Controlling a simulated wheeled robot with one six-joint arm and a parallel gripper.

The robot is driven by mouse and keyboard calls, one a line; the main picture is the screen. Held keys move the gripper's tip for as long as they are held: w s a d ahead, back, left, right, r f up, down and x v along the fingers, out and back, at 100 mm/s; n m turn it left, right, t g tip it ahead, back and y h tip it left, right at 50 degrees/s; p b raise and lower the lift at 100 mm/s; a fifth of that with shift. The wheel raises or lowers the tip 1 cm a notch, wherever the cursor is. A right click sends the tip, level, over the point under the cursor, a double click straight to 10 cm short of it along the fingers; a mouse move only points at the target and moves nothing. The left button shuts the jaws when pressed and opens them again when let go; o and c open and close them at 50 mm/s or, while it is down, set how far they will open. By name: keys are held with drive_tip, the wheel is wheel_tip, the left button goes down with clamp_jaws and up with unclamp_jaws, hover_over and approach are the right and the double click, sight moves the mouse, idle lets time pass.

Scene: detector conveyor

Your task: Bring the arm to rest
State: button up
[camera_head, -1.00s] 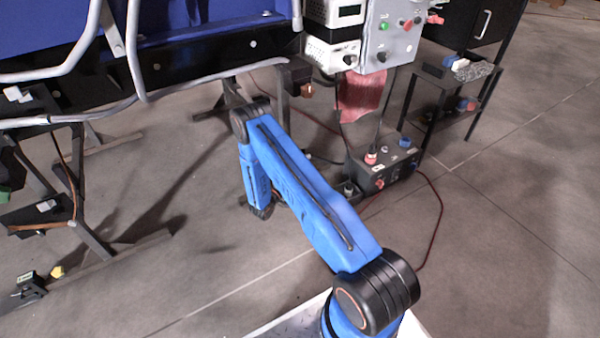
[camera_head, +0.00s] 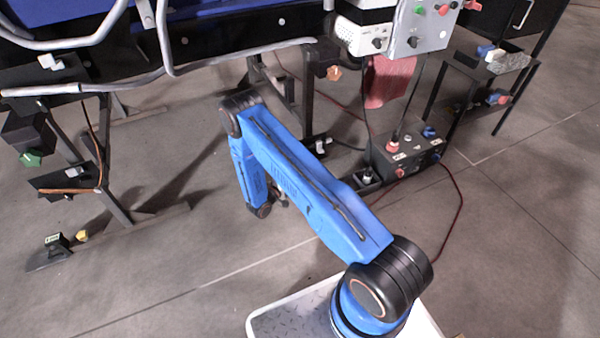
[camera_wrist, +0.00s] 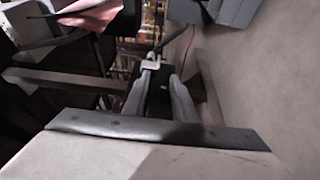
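My blue arm (camera_head: 310,190) reaches from its base at the lower right up to the left in the head view, then bends down at the black elbow. In that view my gripper is mostly hidden behind the arm's lower link. In the wrist view, the two grey fingers of my gripper (camera_wrist: 160,75) extend forward from a pale body with a dark edge. A dark gap shows between them, and I see nothing held there.
A conveyor frame with a blue panel (camera_head: 240,10) and grey rails fills the upper left. A grey control box (camera_head: 422,25) and a black floor box (camera_head: 407,152) stand right of it, with a red cable. A dark cart (camera_head: 490,75) is at upper right. Floor at lower right is clear.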

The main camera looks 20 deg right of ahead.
idle(0.3)
drive_tip(key=s+d+r+m+g, duration=0.1)
drive_tip(key=d+r+m+g, duration=0.15)
drive_tip(key=r, duration=0.75)
drive_tip(key=s+d+r+m+g, duration=0.15)
drive_tip(key=r+g, duration=0.25)
drive_tip(key=r, duration=0.6)
drive_tip(key=s+d+r+m+g+y, duration=0.1)
drive_tip(key=s+r+g+y, duration=0.1)
drive_tip(key=s+r, duration=0.55)
drive_tip(key=s+r+m+g+y, duration=0.15)
drive_tip(key=s+r, duration=0.25)
drive_tip(key=r, duration=0.6)
drive_tip(key=s+a+r+t+y, duration=0.2)
drive_tip(key=s+a+r+y, duration=0.2)
drive_tip(key=s, duration=0.6)
drive_tip(key=s+a+r+n+t+y, duration=0.1)
drive_tip(key=s+a+r+y, duration=0.3)
drive_tip(key=s+r, duration=0.4)
drive_tip(key=s+a+r+t+y, duration=0.4)
drive_tip(key=s+r+y, duration=0.1)
drive_tip(key=s, duration=0.7)
drive_tip(key=shift+s+a+r+n, duration=0.25)
drive_tip(key=shift+a+r+n, duration=0.1)
drive_tip(key=shift+r, duration=0.2)
drive_tip(key=shift+o, duration=0.8)
